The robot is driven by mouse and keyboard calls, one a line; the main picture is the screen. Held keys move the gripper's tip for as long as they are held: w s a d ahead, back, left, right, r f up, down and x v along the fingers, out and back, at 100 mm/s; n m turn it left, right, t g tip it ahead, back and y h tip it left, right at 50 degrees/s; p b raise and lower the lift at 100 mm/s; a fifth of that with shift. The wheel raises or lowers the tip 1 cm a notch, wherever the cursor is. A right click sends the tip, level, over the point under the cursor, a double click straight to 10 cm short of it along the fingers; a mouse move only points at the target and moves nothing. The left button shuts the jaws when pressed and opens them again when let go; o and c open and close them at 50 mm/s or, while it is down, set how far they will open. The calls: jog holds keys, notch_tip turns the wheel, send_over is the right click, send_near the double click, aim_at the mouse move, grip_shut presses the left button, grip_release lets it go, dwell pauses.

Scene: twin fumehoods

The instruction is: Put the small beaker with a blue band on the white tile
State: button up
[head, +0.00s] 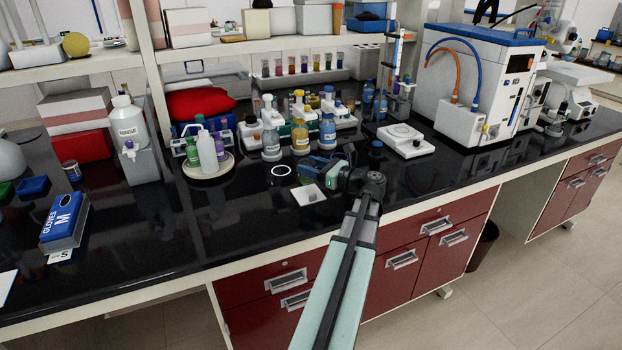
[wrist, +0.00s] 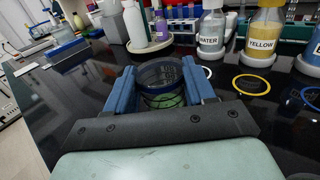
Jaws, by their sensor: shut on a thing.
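In the wrist view, my gripper (wrist: 163,88) has its two blue fingers closed on either side of a small clear beaker (wrist: 160,76) with a dark blue band near its rim. The beaker looks upright, and something greenish shows through its lower part. In the head view, my gripper (head: 322,167) is low over the front part of the black bench. The white tile (head: 301,195) lies flat just in front of and below it, near the bench's front edge. The beaker is hard to make out there, and its height above the bench cannot be told.
A white ring (head: 281,170) lies left of my gripper. Labelled bottles, WATER (wrist: 211,30) and YELLOW (wrist: 262,32), stand behind. A yellow ring (wrist: 251,85) and a blue ring (wrist: 311,97) lie in front of them. A white balance-like device (head: 406,140) stands right. The bench left of the tile is clear.

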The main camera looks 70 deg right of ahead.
aim_at(312, 182)
jog(key=shift+f, duration=2.05)
jog(key=shift+f, duration=0.15)
jog(key=o, duration=1.1)
jog(key=shift+o, duration=0.2)
jog(key=shift+s, duration=0.15)
jog(key=s, duration=0.3)
jog(key=s+a, duration=0.1)
jog(key=s, duration=0.3)
jog(key=s+a, duration=0.1)
jog(key=s, duration=0.3)
jog(key=shift+s+a, duration=0.1)
jog(key=shift+s, duration=0.15)
jog(key=shift+r, duration=0.2)
